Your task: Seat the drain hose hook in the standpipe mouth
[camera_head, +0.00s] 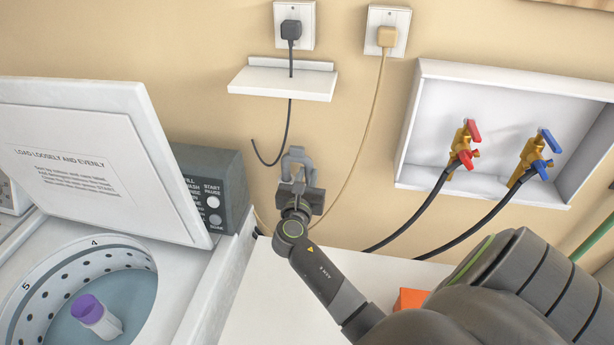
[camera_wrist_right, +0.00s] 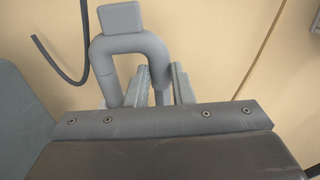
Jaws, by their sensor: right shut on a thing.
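The drain hose hook (camera_head: 297,154) is a grey upside-down U with a small block on top. My right gripper (camera_head: 299,188) is shut on it, in front of the tan wall between the washer and the recessed tap box. In the right wrist view, the hook (camera_wrist_right: 127,45) has its right leg between the fingers of my right gripper (camera_wrist_right: 161,88). Its left leg hangs outside them, and the lower ends are hidden behind the gripper body. I cannot make out the standpipe mouth in either view. My left gripper is not in view.
An open washer (camera_head: 215,262) with a raised lid (camera_head: 95,165) stands at left; a purple-capped cup (camera_head: 95,312) is in its tub. Outlets, a small shelf (camera_head: 282,82) and hanging cords are above. The tap box (camera_head: 425,115) and black hoses (camera_head: 420,213) are right.

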